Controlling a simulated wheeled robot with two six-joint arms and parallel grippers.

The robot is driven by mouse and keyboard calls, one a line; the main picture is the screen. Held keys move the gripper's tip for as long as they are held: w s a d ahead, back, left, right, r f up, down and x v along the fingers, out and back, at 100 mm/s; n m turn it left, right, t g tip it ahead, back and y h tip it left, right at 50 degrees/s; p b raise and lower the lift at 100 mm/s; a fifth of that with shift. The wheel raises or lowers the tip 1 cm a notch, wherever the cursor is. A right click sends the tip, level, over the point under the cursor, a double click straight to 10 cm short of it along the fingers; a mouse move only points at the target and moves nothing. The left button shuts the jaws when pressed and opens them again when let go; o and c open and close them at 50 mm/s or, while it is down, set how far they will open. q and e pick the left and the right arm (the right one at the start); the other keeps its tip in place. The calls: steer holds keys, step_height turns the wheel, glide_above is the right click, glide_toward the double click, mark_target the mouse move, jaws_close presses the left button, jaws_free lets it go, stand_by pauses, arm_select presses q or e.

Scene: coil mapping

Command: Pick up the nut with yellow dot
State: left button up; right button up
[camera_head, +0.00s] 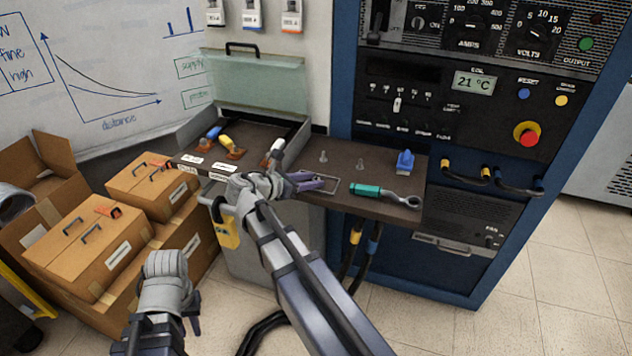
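I cannot make out a nut with a yellow dot. On the brown shelf (385,165), a blue-topped piece (213,133), a yellow-topped piece (231,146) and a white-topped piece (273,152) stand at the left in a row with labels in front. My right gripper (262,183) is at the shelf's front edge, just in front of the white-topped piece. It hides part of the edge, and its fingers are too small to read. My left gripper (165,268) is low at the left, away from the shelf, in front of the boxes; its finger opening is hidden.
Cardboard boxes (75,250) fill the left; a control panel (455,100) rises behind right.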

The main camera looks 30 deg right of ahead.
jaws_close()
arm_select(q)
steer(key=shift+r, duration=0.1)
stand_by(0.3)
